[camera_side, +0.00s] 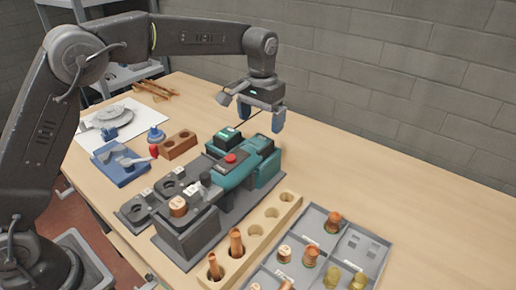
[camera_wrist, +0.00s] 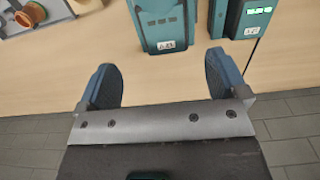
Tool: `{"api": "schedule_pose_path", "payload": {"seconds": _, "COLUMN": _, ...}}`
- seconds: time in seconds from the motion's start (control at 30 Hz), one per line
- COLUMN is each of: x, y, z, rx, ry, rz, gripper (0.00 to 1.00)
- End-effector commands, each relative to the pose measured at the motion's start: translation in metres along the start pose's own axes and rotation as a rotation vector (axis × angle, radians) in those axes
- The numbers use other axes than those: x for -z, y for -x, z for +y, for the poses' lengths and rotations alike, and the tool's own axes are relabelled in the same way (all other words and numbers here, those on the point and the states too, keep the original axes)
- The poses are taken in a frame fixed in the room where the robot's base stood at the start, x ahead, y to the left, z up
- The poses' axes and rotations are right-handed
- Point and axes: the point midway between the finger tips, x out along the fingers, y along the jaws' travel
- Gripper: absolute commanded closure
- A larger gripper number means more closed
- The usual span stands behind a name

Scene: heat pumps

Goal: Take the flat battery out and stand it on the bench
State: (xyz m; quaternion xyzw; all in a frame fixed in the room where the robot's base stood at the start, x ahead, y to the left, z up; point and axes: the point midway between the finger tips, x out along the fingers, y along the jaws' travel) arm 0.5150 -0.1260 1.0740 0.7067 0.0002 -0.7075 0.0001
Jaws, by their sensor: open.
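A teal and dark press tool (camera_side: 232,172) lies in a grey holder on the bench. A teal battery (camera_side: 266,168) with a dark top sits at its far end. In the wrist view a teal battery (camera_wrist: 165,24) with pale marks and a white label is at top centre, beyond my fingertips. A second dark and teal battery (camera_side: 227,138) stands beside the tool; it shows green lights in the wrist view (camera_wrist: 240,18). My gripper (camera_side: 254,112) is open and empty, pointing down above and behind the batteries, touching neither.
A wooden rack (camera_side: 256,230) with copper fittings and a grey compartment tray (camera_side: 310,222) are at the front right. A brown block (camera_side: 177,146) and a blue vise-like fixture (camera_side: 120,163) are left. The bench (camera_side: 350,180) is clear at right, up to the block wall.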

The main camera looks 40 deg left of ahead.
Motion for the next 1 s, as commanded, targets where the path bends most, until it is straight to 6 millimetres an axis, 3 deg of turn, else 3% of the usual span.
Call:
{"api": "schedule_pose_path", "payload": {"seconds": 0.27, "x": -0.001, "y": -0.023, "z": -0.001, "rx": 0.000, "ry": 0.000, "rz": 0.000, "gripper": 0.08}}
{"api": "schedule_pose_path", "payload": {"seconds": 0.6, "x": -0.003, "y": -0.068, "z": -0.006, "rx": 0.000, "ry": 0.000, "rz": 0.000, "gripper": 0.08}}
{"api": "schedule_pose_path", "payload": {"seconds": 0.9, "x": -0.003, "y": -0.072, "z": -0.006, "rx": 0.000, "ry": 0.000, "rz": 0.002, "gripper": 0.08}}
{"api": "schedule_pose_path", "payload": {"seconds": 1.0, "x": -0.003, "y": -0.072, "z": -0.006, "rx": 0.000, "ry": 0.000, "rz": 0.002, "gripper": 0.17}}
